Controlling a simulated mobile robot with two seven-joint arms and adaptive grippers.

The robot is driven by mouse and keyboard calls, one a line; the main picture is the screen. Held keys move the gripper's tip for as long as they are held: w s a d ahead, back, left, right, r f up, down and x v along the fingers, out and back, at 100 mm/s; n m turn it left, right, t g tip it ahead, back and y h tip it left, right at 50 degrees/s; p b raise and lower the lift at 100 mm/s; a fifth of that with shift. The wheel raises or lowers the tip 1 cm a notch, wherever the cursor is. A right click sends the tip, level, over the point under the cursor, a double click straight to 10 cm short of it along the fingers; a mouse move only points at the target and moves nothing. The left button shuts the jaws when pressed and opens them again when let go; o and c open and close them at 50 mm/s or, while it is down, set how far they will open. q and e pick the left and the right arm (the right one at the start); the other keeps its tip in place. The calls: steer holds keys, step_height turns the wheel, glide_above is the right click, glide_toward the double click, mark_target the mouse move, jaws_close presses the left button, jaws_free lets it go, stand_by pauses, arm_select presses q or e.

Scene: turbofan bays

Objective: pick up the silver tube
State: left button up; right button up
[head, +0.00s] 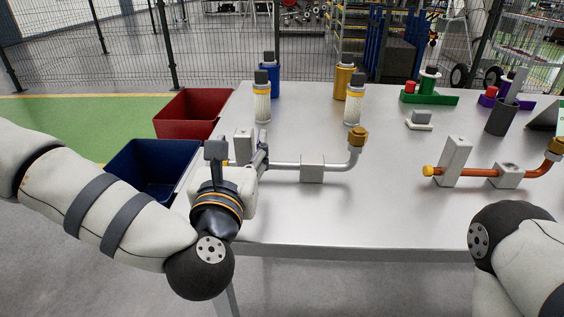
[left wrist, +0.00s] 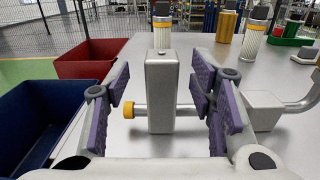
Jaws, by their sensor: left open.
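The silver tube (head: 285,164) runs left to right across the table, bends up at its right end and has a brass-coloured fitting there. It rests on a grey support block (head: 312,169) and a taller grey post. In the left wrist view the tube (left wrist: 187,110) passes through or behind the post (left wrist: 161,92) and ends left in a yellow cap (left wrist: 129,110). My left gripper (head: 238,152) is open at the tube's left end; in the left wrist view its purple-padded fingers (left wrist: 160,100) stand either side of the post, apparently empty. My right gripper is out of view.
A copper tube (head: 473,172) lies on similar supports at the right. Blue (head: 153,160) and red (head: 190,113) bins stand left of the table (head: 400,222). White cylinders with yellow rings (head: 353,108) stand behind the silver tube. The front middle of the table is clear.

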arm_select(q)
steer(key=w, duration=0.3)
steer(key=shift+d+f, duration=0.1)
steer(key=shift+f, duration=0.3)
steer(key=shift+w+r, duration=0.1)
steer(key=shift+r, duration=0.15)
steer(key=shift+c, duration=0.2)
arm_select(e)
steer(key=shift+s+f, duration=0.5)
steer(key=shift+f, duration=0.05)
arm_select(q)
jaws_close()
